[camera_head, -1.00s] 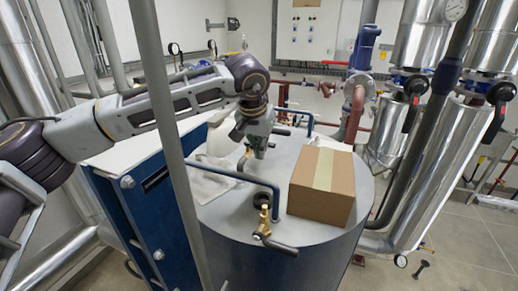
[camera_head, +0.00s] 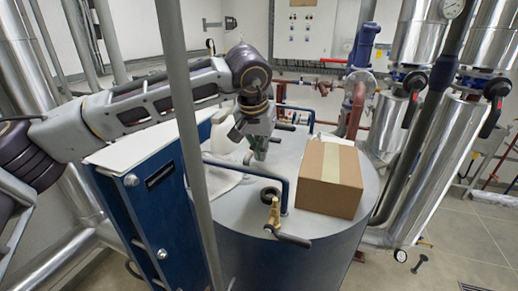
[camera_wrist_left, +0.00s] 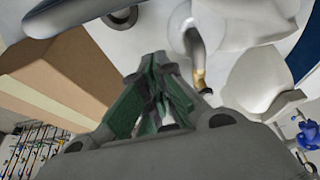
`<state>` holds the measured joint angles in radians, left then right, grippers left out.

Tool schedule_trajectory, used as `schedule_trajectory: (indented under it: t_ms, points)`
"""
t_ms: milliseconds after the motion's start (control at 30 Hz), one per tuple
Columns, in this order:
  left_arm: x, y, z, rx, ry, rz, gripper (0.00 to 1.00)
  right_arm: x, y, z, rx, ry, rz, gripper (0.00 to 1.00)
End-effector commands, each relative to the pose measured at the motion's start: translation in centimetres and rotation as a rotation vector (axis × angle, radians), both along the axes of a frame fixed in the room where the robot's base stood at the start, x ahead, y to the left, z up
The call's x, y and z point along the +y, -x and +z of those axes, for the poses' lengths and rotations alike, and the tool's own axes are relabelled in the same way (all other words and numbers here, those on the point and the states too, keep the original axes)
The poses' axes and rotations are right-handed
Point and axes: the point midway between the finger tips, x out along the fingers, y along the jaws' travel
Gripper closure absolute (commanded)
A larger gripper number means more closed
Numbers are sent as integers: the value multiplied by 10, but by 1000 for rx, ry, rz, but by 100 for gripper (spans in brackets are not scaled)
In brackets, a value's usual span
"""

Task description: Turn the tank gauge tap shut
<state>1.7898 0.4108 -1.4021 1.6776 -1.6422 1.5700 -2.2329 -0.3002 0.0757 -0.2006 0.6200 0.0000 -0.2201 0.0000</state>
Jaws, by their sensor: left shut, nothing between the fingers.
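A brass tap (camera_head: 273,214) with a dark lever (camera_head: 288,237) stands at the front of the grey tank top (camera_head: 310,227); the lever points right and slightly toward me. My left gripper (camera_head: 258,156) points down over the tank top, behind this tap and apart from it. It is shut and empty; its green fingertips meet in the left wrist view (camera_wrist_left: 152,92). That view also shows a brass fitting (camera_wrist_left: 199,79) on a grey pipe, just right of the fingers and apparently apart from them. I cannot tell which fitting is the gauge tap. My right gripper is out of view.
A cardboard box (camera_head: 328,178) sits on the tank top, right of the gripper. A blue bent pipe (camera_head: 283,190) rises between gripper and front tap. A white jug (camera_head: 221,138) stands left of the gripper. A grey post (camera_head: 190,130) crosses in front of my left arm.

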Motion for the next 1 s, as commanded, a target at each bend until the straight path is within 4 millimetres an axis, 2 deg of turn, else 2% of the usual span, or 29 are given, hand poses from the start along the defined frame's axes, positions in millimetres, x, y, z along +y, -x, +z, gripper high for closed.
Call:
schedule_trajectory:
  t_ms: [267, 700, 1000]
  points:
    - [4, 8, 23, -1, 0, 0, 100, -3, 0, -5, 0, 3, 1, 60]
    - [12, 27, 75, -1, -1, 0, 100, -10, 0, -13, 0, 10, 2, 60]
    - [14, 32, 87, 1, -1, 0, 100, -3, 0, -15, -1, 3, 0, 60]
